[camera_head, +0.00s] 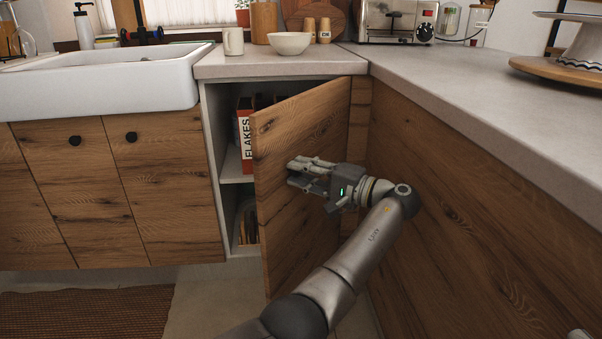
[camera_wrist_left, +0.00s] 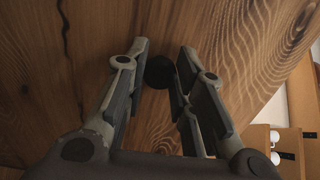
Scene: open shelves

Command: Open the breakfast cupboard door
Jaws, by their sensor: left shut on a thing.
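The breakfast cupboard door (camera_head: 300,125) is a wood-grain panel and stands partly open. Its right edge is at the cabinet and its free left edge is swung out toward me. My left gripper (camera_head: 297,173) is at the door's outer face, shut on the knob. In the left wrist view the round black knob (camera_wrist_left: 160,72) sits between the fingertips, against the wood. In the head view the knob is hidden by the fingers. My right gripper is not in view.
Inside the cupboard, a red and white flakes box (camera_head: 245,135) stands on a shelf (camera_head: 236,168). A white sink (camera_head: 100,82) is to the left. A wooden cabinet side (camera_head: 450,220) stands close on the right of my arm. Floor shows below the door.

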